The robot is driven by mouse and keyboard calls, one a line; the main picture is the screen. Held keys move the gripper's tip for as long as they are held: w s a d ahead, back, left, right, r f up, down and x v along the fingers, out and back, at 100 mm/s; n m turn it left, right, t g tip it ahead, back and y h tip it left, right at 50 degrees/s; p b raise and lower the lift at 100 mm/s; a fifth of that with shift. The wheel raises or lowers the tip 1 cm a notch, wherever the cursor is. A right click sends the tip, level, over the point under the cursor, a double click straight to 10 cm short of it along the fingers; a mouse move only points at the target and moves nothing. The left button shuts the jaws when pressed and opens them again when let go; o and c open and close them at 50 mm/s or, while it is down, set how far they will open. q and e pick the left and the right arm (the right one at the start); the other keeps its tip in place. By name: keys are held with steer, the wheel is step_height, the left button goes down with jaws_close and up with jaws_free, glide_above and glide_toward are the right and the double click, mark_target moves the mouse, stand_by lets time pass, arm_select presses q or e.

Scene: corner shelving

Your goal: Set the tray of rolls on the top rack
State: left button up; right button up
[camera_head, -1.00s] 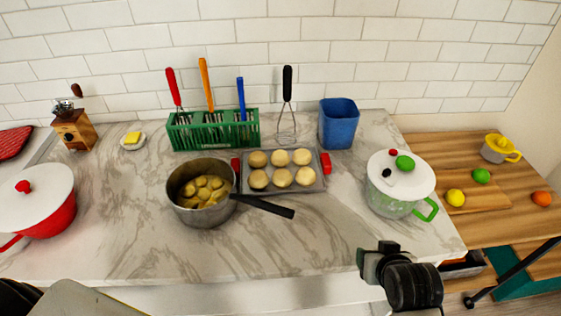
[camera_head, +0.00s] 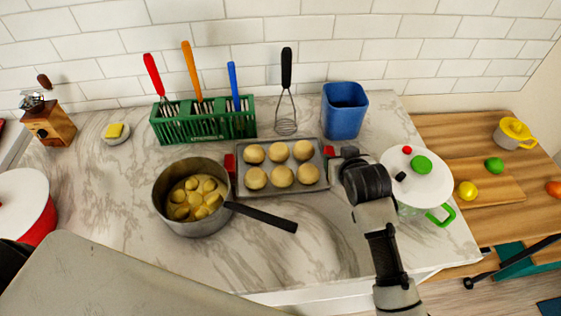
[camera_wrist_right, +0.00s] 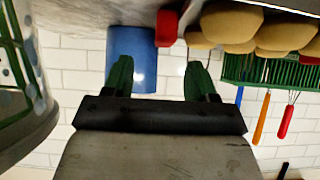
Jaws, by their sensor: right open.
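The grey metal tray (camera_head: 267,164) lies on the marble counter in the head view, with several round rolls (camera_head: 282,175) in it. My right gripper (camera_head: 337,156) is at the tray's right end. In the right wrist view my right gripper (camera_wrist_right: 160,78) is open and empty, its fingers spread below a red handle (camera_wrist_right: 167,27), apart from it. Rolls (camera_wrist_right: 232,22) show beside that handle. My left gripper is out of view. No rack shows.
A pot with a black handle (camera_head: 262,217) stands left of the tray, its handle reaching in front of it. A green utensil holder (camera_head: 203,121), a whisk (camera_head: 286,100) and a blue bin (camera_head: 344,110) stand behind. A white-lidded pot (camera_head: 431,180) is close on the right.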

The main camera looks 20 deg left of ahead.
mark_target(331, 153)
steer(key=shift+w+a+f, duration=0.2)
steer(key=shift+w+f, duration=0.05)
steer(key=shift+w, duration=0.05)
steer(key=shift+w+a+f, duration=0.1)
steer(key=shift+w+f, duration=0.05)
steer(key=shift+w, duration=0.05)
steer(key=x, duration=0.1)
steer(key=p+x, duration=0.1)
steer(key=x, duration=0.1)
steer(key=shift+w+a+f, duration=0.1)
steer(key=shift+w+a, duration=0.05)
steer(key=shift+a, duration=0.2)
steer(key=shift+x, duration=0.75)
steer(key=shift+c, duration=0.8)
jaws_close()
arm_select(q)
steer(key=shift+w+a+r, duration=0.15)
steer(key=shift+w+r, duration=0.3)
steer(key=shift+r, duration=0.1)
